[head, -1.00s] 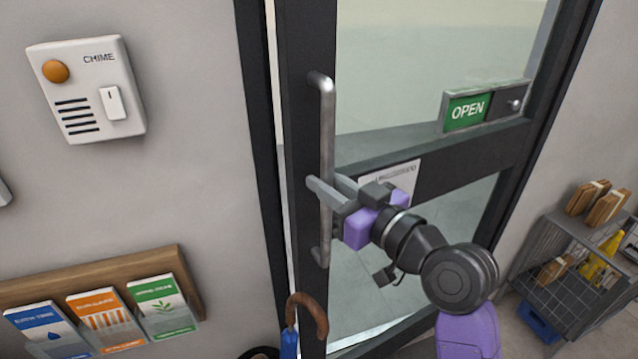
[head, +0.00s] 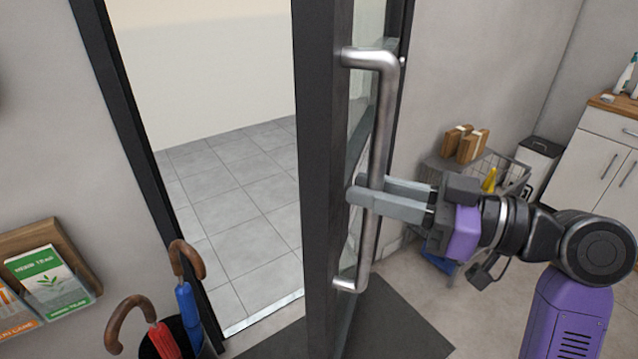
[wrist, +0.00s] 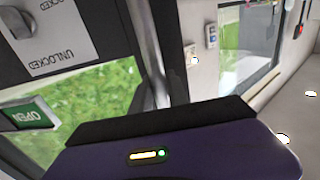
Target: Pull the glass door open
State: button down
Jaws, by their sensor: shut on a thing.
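The glass door (head: 322,150) with its dark frame stands swung well open, seen nearly edge-on in the head view. Its vertical metal bar handle (head: 382,140) is on the side facing me. My gripper (head: 368,192) is shut on the handle at about its middle, with one finger to each side of the bar. The green OPEN sign (wrist: 28,115) and an UNLOCKED plate (wrist: 55,35) show on the door there.
The doorway shows a clear grey tiled floor (head: 235,180) beyond. An umbrella stand (head: 180,340) with red and blue umbrellas is left of the door. A wire basket (head: 440,172) with brown packages and a white cabinet (head: 600,150) stand to the right. A dark mat (head: 400,325) lies below.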

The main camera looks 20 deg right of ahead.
jog(key=v, duration=0.5)
jog(key=shift+w+d, duration=0.25)
jog(key=shift+w, duration=0.05)
jog(key=c, duration=1.3)
grip_release()
jog(key=b+v, duration=0.1)
jog(key=v, duration=0.6)
jog(key=shift+s+d, duration=0.2)
jog(key=shift+d, duration=0.1)
